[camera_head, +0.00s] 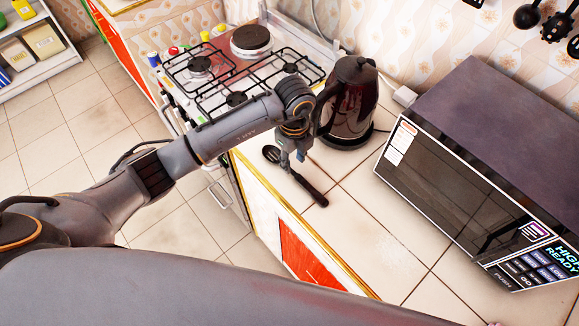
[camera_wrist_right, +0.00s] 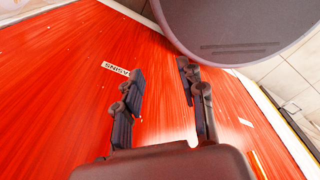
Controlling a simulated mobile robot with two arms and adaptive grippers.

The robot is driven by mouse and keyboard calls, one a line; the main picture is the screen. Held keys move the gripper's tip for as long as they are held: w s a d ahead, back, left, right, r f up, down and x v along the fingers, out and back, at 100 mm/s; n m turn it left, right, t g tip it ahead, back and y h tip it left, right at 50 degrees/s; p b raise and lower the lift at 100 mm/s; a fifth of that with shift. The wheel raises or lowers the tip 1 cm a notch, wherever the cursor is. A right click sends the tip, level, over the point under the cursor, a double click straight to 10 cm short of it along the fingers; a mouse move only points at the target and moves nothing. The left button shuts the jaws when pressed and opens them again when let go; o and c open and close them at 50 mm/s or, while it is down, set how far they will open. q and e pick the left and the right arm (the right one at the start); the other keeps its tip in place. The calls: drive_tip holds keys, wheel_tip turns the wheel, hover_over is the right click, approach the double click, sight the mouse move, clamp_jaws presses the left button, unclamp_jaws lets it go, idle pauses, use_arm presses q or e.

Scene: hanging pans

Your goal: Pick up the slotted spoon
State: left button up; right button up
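The slotted spoon (camera_head: 312,190) is black and lies on the tiled counter, its slotted head toward the stove and its handle toward the lower right. My left gripper (camera_head: 292,158) points down over the spoon's neck. Its two fingers look apart, one on each side of the neck in the picture; whether they touch it I cannot tell. Part of the neck is hidden behind the gripper. In the right wrist view my right gripper (camera_wrist_right: 162,105) is open with nothing between its fingers, in front of a red cabinet panel (camera_wrist_right: 60,80). The spoon is not in that view.
A dark kettle (camera_head: 350,100) stands close behind the left gripper. A microwave (camera_head: 460,170) is on the right, and a gas stove (camera_head: 240,75) on the left. Utensils (camera_head: 556,27) hang on the wall. The counter right of the spoon (camera_head: 370,225) is clear.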

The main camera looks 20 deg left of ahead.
sight(294, 174)
use_arm(q)
drive_tip(key=f, duration=0.1)
drive_tip(key=f+p, duration=0.1)
drive_tip(key=f, duration=0.1)
drive_tip(key=shift+a+f, duration=0.25)
drive_tip(key=shift+a, duration=0.1)
drive_tip(key=shift+f, duration=0.3)
clamp_jaws()
use_arm(e)
drive_tip(key=shift+a+r, duration=0.15)
drive_tip(key=shift+r, duration=0.8)
use_arm(q)
drive_tip(key=shift+r, duration=0.1)
